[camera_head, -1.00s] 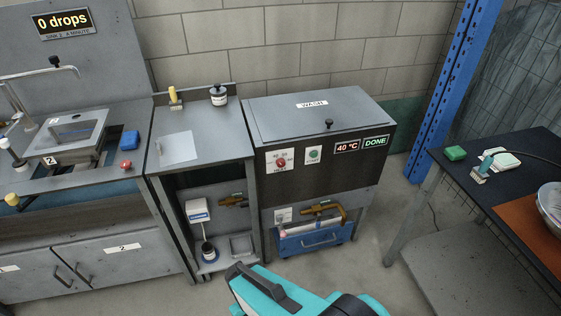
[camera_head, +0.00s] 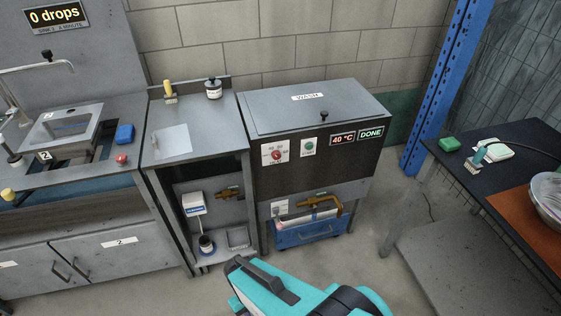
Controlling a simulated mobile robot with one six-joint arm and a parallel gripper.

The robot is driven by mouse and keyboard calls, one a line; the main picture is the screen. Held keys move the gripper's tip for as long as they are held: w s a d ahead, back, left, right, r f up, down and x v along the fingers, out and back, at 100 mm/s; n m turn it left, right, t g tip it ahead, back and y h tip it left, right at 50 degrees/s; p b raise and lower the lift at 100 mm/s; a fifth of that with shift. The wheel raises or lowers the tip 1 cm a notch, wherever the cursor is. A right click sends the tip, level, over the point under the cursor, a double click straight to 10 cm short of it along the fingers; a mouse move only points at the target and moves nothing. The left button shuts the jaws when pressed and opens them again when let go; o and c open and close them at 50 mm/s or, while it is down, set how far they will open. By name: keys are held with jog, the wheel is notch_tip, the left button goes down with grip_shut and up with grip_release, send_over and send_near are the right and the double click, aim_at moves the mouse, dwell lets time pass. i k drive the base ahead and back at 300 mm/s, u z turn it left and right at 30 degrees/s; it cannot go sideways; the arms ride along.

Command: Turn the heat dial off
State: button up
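The heat dial (camera_head: 276,155) is a red round knob on a white plate, on the dark front panel of the grey wash machine (camera_head: 315,101). Small temperature marks are printed around it, too small to read. A green start button (camera_head: 309,146) sits to its right. A display (camera_head: 343,139) reads 40 °C, and a second display (camera_head: 370,133) reads DONE. The machine's lid is shut. My teal and black arm shows at the bottom middle, in front of and below the machine. My gripper's fingertips are not seen, and nothing of mine touches the dial.
A shelf unit (camera_head: 186,136) with a bottle (camera_head: 213,88) stands at left, beside a sink counter. A dark table (camera_head: 498,175) with a metal bowl is at right. Floor is clear between machine and table.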

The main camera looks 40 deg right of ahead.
aim_at(276, 154)
jog(key=z, duration=0.25)
jog(key=k, duration=0.55)
jog(key=u, duration=1.55)
jog(key=k, duration=0.6)
jog(key=z, duration=0.3)
jog(key=i, duration=0.55)
jog(key=u, duration=0.1)
